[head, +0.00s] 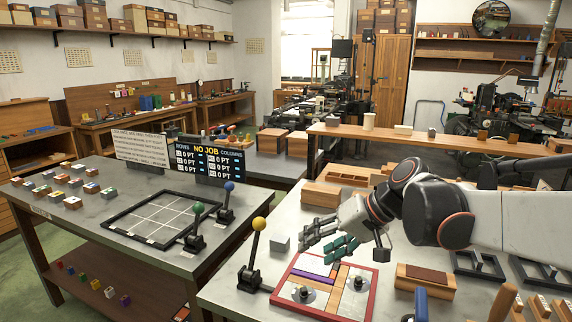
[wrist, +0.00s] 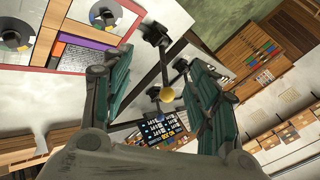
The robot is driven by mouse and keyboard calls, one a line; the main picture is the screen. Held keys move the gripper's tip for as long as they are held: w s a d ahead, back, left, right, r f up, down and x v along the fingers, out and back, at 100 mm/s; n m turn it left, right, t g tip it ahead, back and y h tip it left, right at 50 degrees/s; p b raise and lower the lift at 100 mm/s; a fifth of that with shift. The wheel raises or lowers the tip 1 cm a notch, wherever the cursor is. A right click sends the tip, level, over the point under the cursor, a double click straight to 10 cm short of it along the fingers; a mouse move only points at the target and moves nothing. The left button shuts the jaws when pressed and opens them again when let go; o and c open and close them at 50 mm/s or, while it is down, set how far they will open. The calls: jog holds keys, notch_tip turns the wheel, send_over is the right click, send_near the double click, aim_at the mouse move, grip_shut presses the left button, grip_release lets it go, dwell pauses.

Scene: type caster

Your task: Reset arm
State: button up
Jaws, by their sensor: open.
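My gripper (head: 334,237) is at the end of my arm, which reaches in from the right in the head view. It is open and empty, its green-padded fingers apart. It hangs above the back edge of a red-framed tray (head: 372,296) holding wooden, purple and round metal pieces. In the wrist view my gripper (wrist: 165,95) shows both fingers spread, with a yellow-knobbed lever (wrist: 166,94) seen between them, farther off. In the head view that lever's yellow ball (head: 259,223) stands left of the gripper, apart from it. A small grey block (head: 280,243) lies between them on the table.
A wooden box (head: 425,279) and dark square frames (head: 479,265) lie right of the tray, below my arm. Green (head: 198,208) and blue (head: 229,187) levers stand beside a black grid frame (head: 165,217) on the left table. A sign reading NO JOB (head: 212,160) stands behind.

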jog(key=s+d+f+t+h, duration=0.1)
jog(key=s+d+f+h, duration=0.2)
jog(key=s+d, duration=0.3)
jog(key=s+d+f+t+h, duration=0.2)
jog(key=s+d, duration=0.4)
jog(key=s, duration=0.7)
jog(key=f+h, duration=0.1)
jog(key=h, duration=0.1)
jog(key=shift+s+d+m+t+h, duration=0.15)
jog(key=shift+s+m+t+h, duration=0.15)
jog(key=shift+m+h, duration=0.1)
dwell(0.5)
